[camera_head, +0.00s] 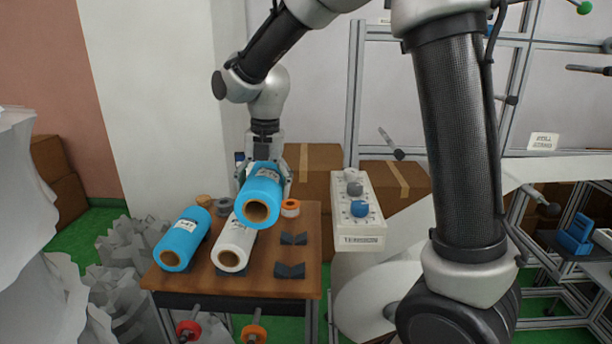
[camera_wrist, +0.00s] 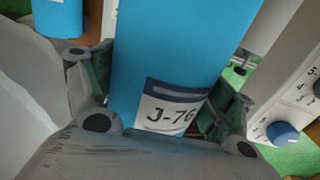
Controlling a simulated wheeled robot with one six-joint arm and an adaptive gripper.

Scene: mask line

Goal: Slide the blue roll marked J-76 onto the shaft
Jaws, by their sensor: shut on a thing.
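The blue roll marked J-76 (camera_wrist: 185,50) is gripped between the fingers of my gripper (camera_wrist: 165,92), with its white label readable in the wrist view. In the head view the same held roll (camera_head: 264,184) is raised above the table, its brown core end facing the camera. My gripper (camera_head: 264,172) is shut around its sides. Several rods show: one with a dark end (camera_head: 392,145) behind the white control box, a dark one (camera_head: 588,69) at the upper right, and others. I cannot tell which is the task's shaft.
Another blue roll (camera_head: 183,240) and a white roll (camera_head: 235,243) lie on the brown table (camera_head: 255,284), beside empty dark cradles (camera_head: 290,270). The control box marked TENSION (camera_head: 361,240) stands to the right. Cardboard boxes (camera_head: 312,160) stand behind. White crumpled material crowds the left.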

